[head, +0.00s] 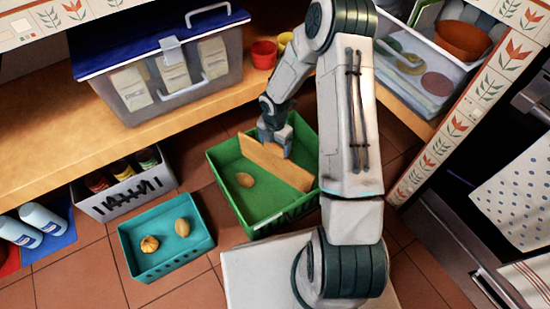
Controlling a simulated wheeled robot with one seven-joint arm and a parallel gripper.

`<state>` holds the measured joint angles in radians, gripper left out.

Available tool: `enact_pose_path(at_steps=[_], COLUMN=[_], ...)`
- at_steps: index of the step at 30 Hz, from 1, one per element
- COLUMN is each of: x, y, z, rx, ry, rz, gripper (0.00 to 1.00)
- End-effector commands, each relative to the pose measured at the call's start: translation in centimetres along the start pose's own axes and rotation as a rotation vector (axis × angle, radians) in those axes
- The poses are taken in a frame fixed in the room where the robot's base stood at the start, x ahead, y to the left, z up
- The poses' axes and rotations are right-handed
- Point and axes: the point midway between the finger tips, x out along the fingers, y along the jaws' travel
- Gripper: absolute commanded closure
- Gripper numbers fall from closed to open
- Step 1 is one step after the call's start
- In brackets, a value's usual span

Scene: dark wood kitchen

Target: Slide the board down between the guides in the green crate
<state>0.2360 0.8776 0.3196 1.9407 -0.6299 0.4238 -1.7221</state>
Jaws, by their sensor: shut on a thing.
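The green crate (235,207) stands on the tiled floor in the head view, just left of my arm. The wooden board (272,163) is a long flat plank standing on edge, slanting across the crate from upper left to lower right. My gripper (284,150) is shut on the board near the middle of its top edge. The board's lower edge appears inside the crate, but I cannot tell how deep it sits. I cannot make out the guides.
A teal crate (165,268) with two potato- or onion-like items stands to the left. A white bin (125,190) with jars is behind it. The wooden shelf (160,118) bears a lidded clear box (190,82), a red cup (263,54) and a yellow cup.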

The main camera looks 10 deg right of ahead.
Motion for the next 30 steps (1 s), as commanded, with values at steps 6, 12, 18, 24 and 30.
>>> enact_pose_path(at_steps=[6, 12, 18, 24, 30], x=[1.8, 4.7, 6.0, 6.0, 6.2], y=[0.0, 0.0, -0.1, -0.1, -0.1], z=[0.2, 0.1, 0.2, 0.2, 0.1], rx=[0.003, 0.002, 0.003, 0.004, 0.004], ry=[-0.001, 0.0, -0.001, -0.001, 0.0], rz=[0.002, 0.0, 0.001, 0.001, 0.001], gripper=[0.66, 0.66, 0.66, 0.66, 0.0])
